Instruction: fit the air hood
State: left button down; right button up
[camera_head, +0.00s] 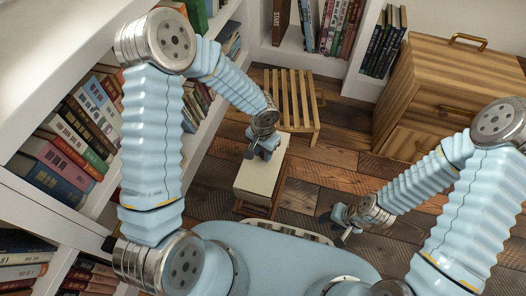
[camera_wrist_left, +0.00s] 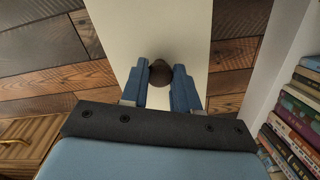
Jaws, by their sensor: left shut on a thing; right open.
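My left gripper (camera_head: 257,152) is over a narrow cream-topped stand (camera_head: 260,177). In the left wrist view its two blue fingers are shut on a small dark brown rounded piece (camera_wrist_left: 160,72), one finger on each side. The cream top (camera_wrist_left: 168,25) lies beneath the fingers in that view. I cannot tell whether the brown piece rests on the top, is fixed to it or is held above it. In the head view the piece is hidden by the gripper. My right gripper (camera_head: 341,224) is open and empty, low over the floor to the right. I cannot identify an air hood.
A slatted wooden stool (camera_head: 290,98) stands just beyond the stand. White bookshelves (camera_head: 212,130) run along the left and back. A striped wooden cabinet (camera_head: 440,85) with brass handles stands at right. The plank floor (camera_head: 335,180) between stand and cabinet is clear.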

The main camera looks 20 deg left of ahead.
aim_at(263, 163)
pick_arm(q)
notch_tip(263, 163, down, 7)
jog(key=b, duration=0.4)
jog(key=shift+b, duration=0.4)
jog(key=shift+f, duration=1.6)
pick_arm(e)
jog(key=shift+w+f, duration=0.15)
jog(key=shift+f, duration=2.7)
pick_arm(q)
jog(key=c, duration=0.8)
grip_release()
notch_tip(263, 163, up, 14)
jog(key=p, duration=0.4)
jog(key=shift+f, duration=0.1)
pick_arm(e)
notch_tip(263, 163, up, 4)
